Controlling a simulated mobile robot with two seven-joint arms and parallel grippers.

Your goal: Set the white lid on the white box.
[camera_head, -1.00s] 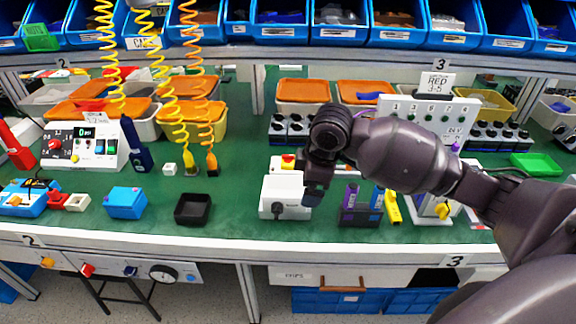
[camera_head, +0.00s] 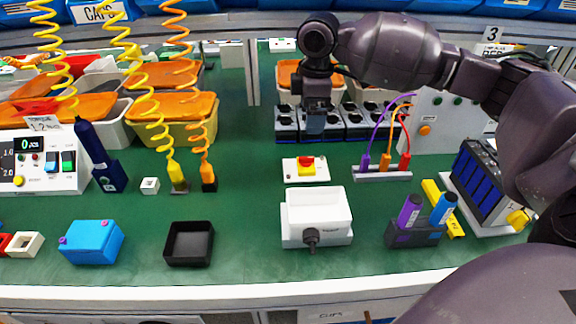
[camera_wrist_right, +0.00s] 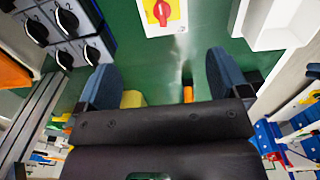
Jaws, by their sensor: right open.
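The white box (camera_head: 345,218) stands open at the top on the green bench, with a dark knob on its front. Behind it lies a flat white plate with a yellow square and red rotary handle (camera_head: 305,168), which looks like the white lid. In the right wrist view the lid (camera_wrist_right: 161,14) is at the top, beyond the fingertips, and the box (camera_wrist_right: 262,30) is at upper right. My right gripper (camera_head: 316,122) is open and empty, raised behind the lid in the head view; its spread fingers (camera_wrist_right: 162,78) show in the wrist view. My left gripper is not in view.
Black-knobbed switch boxes (camera_head: 351,122) stand behind the lid. A cable holder (camera_head: 382,173) and a dark holder with purple and blue pieces (camera_head: 415,236) are to the right. A black tray (camera_head: 189,244) is left of the box, with bare green bench between.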

